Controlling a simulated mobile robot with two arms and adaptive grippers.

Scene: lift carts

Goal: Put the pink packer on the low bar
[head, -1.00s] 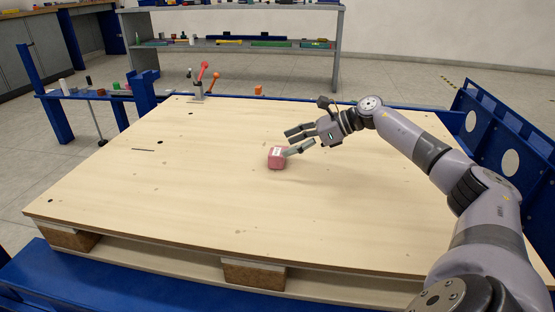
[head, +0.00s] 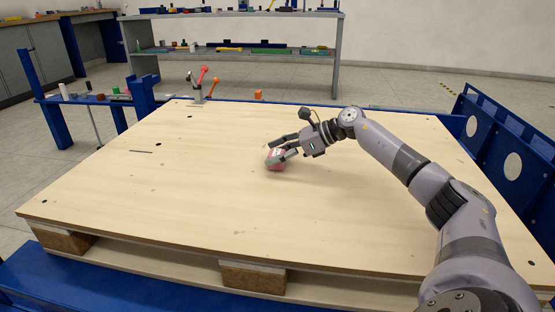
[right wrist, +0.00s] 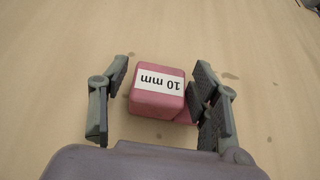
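The pink packer (head: 274,159) is a small block on the wooden board (head: 190,215), near its middle. My right gripper (head: 279,152) has its fingers on both sides of the packer. In the right wrist view, the packer (right wrist: 157,92) shows a white "10 mm" label between the open fingers of my right gripper (right wrist: 160,75). A gap shows on the left, while the right finger is close to it; contact is unclear. Blue bars stand around the board, one at the back left (head: 85,98); I cannot tell which is the low bar. My left gripper is not in view.
A clamp with a red handle (head: 202,75) and an orange piece (head: 258,94) stand at the board's back edge. Small items lie on the back left bar. A grey shelf (head: 336,60) stands behind. A blue side frame (head: 500,130) rises at the right. The board is mostly clear.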

